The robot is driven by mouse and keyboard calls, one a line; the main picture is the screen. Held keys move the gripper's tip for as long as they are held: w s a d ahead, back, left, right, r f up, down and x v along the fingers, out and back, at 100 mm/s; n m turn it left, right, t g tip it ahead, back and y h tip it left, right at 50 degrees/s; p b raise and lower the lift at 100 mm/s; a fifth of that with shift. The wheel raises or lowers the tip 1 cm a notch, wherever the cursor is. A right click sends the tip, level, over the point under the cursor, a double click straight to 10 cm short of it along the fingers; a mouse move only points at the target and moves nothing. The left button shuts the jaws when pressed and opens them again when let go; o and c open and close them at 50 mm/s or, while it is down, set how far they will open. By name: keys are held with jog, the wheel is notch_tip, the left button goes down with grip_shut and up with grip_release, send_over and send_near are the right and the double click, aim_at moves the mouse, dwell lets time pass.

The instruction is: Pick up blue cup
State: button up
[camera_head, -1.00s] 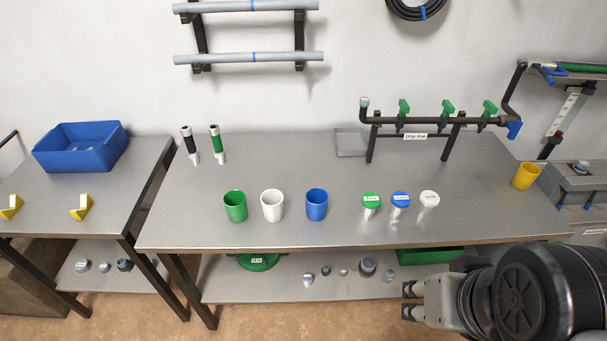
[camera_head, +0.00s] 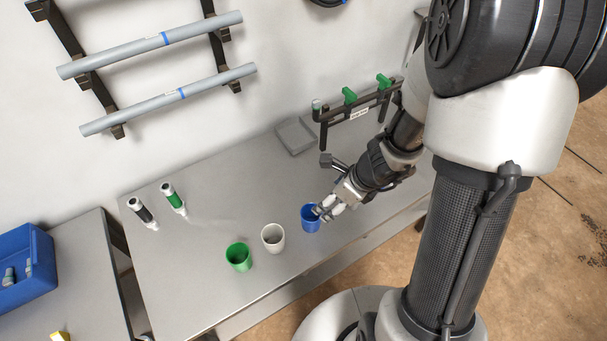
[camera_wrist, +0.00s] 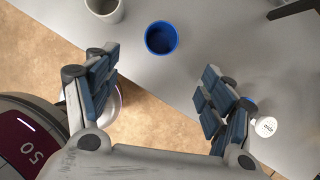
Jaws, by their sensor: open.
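The blue cup (camera_head: 309,220) stands upright on the grey metal table, at the right end of a row of three cups. My gripper (camera_head: 322,210) is beside and above it in the head view, overlapping its right side. In the wrist view the blue cup (camera_wrist: 161,38) lies ahead of the open, empty fingers, roughly centred between them and apart from them. The two finger pads of my gripper (camera_wrist: 160,88) are spread wide there.
A white cup (camera_head: 273,238) stands close left of the blue cup, and a green cup (camera_head: 239,257) further left. A white-topped and a blue-topped item (camera_wrist: 265,127) are near the right finger. A pipe rack (camera_head: 355,115) stands at the back.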

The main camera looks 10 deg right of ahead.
jog(key=b, duration=0.7)
send_near(311, 214)
jog(key=shift+s+a+r, duration=0.55)
jog(key=shift+s+a, duration=0.25)
jog(key=shift+s, duration=0.1)
jog(key=shift+w+b+x, duration=0.2)
jog(key=shift+b+x, duration=1.35)
jog(key=shift+x, duration=1.6)
jog(key=shift+r, duration=0.1)
jog(key=shift+c, duration=0.4)
jog(key=c, duration=0.9)
notch_tip(311, 214, up, 20)
jog(key=p, duration=1.4)
jog(key=shift+p, duration=0.3)
